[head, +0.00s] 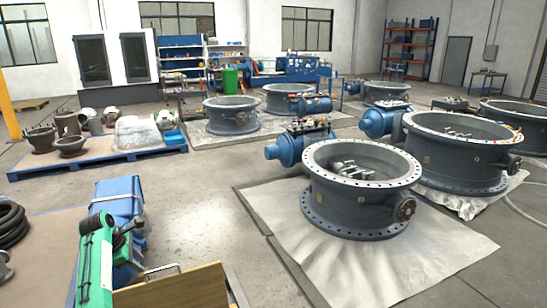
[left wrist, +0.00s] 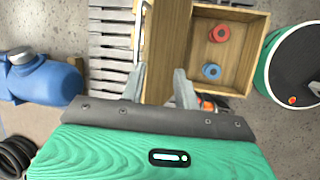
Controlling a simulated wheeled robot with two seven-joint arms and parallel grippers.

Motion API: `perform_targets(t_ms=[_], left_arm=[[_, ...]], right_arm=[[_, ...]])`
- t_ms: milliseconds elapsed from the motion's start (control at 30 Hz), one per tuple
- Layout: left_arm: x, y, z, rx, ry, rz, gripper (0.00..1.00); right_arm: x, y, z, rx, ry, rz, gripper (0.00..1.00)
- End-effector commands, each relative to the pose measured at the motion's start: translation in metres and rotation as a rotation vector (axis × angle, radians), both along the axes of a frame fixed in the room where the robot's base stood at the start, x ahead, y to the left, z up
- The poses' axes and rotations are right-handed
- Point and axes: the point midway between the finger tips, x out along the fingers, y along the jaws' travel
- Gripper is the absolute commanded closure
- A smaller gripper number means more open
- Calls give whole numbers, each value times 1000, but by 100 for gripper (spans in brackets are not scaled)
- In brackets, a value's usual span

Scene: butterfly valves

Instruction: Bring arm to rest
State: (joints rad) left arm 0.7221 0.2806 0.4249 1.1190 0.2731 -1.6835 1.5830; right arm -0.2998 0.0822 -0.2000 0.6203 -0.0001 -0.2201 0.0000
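My left arm, green, comes into the lower left of the head view, and its gripper (head: 134,258) is small and partly hidden there. In the left wrist view my left gripper (left wrist: 159,86) has its two grey fingers apart, with no object clearly held between them. Beyond the fingers is a wooden box (left wrist: 254,55) with a broad brown panel (left wrist: 168,40) and a metal handle (left wrist: 140,32). The box also shows at the bottom of the head view (head: 185,290). A red ring (left wrist: 220,33) and a blue ring (left wrist: 211,71) lie inside it. My right gripper is not in view.
A blue machine part (head: 118,200) stands beside my left arm; it also shows in the left wrist view (left wrist: 45,82). Black hoses (head: 10,225) lie at the left. Large butterfly valves (head: 360,190) stand on sheets at the right. The floor between (head: 195,215) is clear.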

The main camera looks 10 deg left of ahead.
Motion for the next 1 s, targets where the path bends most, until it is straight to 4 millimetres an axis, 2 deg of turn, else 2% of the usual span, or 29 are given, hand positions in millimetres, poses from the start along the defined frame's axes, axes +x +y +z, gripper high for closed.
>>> perform_targets(t_ms=[267, 500, 767, 1000], left_arm=[[-67, -30, -63, 282, 11, -359, 68], [-140, -78, -103, 494, 13, -763, 68], [-231, -144, -124, 650, -13, -1219, 68], [-320, -207, -119, 738, -82, -1619, 68]], right_arm=[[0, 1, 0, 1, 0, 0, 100], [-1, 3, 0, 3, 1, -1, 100], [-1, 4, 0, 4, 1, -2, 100], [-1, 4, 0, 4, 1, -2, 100]])
